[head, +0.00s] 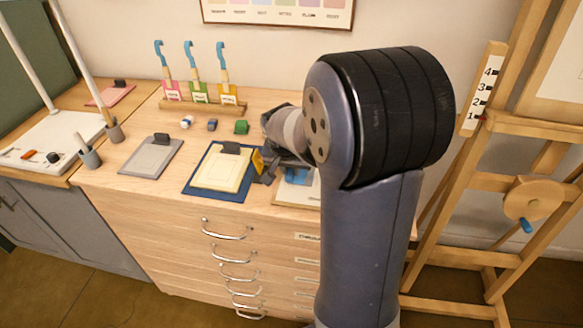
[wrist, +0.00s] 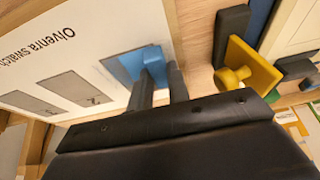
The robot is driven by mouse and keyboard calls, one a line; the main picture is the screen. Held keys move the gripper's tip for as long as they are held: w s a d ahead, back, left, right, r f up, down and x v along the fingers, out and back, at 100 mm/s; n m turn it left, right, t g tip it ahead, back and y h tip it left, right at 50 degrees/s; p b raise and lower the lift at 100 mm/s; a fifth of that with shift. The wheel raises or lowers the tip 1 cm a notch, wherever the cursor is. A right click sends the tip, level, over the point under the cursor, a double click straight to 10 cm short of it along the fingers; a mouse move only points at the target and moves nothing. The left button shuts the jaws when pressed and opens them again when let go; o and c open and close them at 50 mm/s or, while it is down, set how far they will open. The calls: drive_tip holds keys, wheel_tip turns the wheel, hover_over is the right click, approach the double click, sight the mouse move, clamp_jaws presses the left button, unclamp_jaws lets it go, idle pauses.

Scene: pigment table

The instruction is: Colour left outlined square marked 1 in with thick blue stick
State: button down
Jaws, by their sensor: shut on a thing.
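The white swatch card (wrist: 75,45) lies on the table top, its lettering upside down in the wrist view. It carries a row of three squares. The middle square (wrist: 82,85) and the far one (wrist: 35,103) are grey. My gripper (wrist: 163,84) is shut on the thick blue stick (wrist: 152,57), over the blue square. The fingers hide part of both. In the head view the card (head: 288,191) is partly behind my arm.
A yellow knobbed block (wrist: 250,72) stands close beside my gripper. A cream pad on a dark blue board (head: 190,186) and a grey clipboard (head: 150,157) lie to the left.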

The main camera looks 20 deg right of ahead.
drive_tip(key=shift+r+p, duration=2.4)
drive_tip(key=shift+r, duration=1.15)
drive_tip(key=p, duration=0.3)
hover_over(304, 175)
drive_tip(key=s+d, duration=0.2)
drive_tip(key=s, duration=0.1)
drive_tip(key=shift+w+a+f+b, duration=0.1)
drive_tip(key=shift+f+b, duration=0.85)
drive_tip(key=shift+f, duration=0.4)
drive_tip(key=shift+w+a+f+b, duration=0.1)
drive_tip(key=shift+f+b, duration=0.8)
drive_tip(key=shift+f, duration=0.45)
drive_tip(key=shift+f+b, duration=0.85)
drive_tip(key=shift+f, duration=0.05)
drive_tip(key=shift+w+a+b, duration=0.25)
drive_tip(key=shift+w+a, duration=0.15)
drive_tip(key=shift+a, duration=0.2)
drive_tip(key=shift+w+a+b, duration=0.2)
drive_tip(key=shift+w+a, duration=0.15)
drive_tip(key=shift+a, duration=0.2)
